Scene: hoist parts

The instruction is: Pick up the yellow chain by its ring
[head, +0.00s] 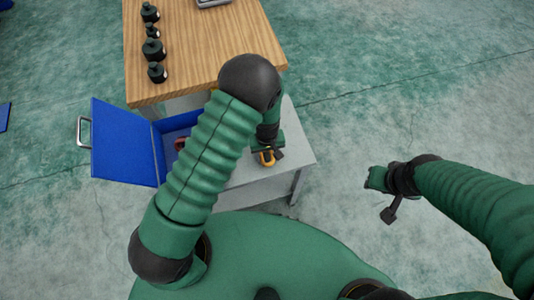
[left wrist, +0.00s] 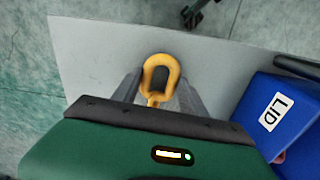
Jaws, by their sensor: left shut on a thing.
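My left gripper is shut on the chain. The rest of the chain is hidden behind the gripper body. My right gripper (head: 378,192) is off to the right over the floor, apart from the chain.
A blue box with its blue lid (head: 123,143) open stands on the grey table (head: 298,157), left of my left gripper. A wooden table (head: 200,50) behind bears several dark weights (head: 153,50). The floor at right is clear.

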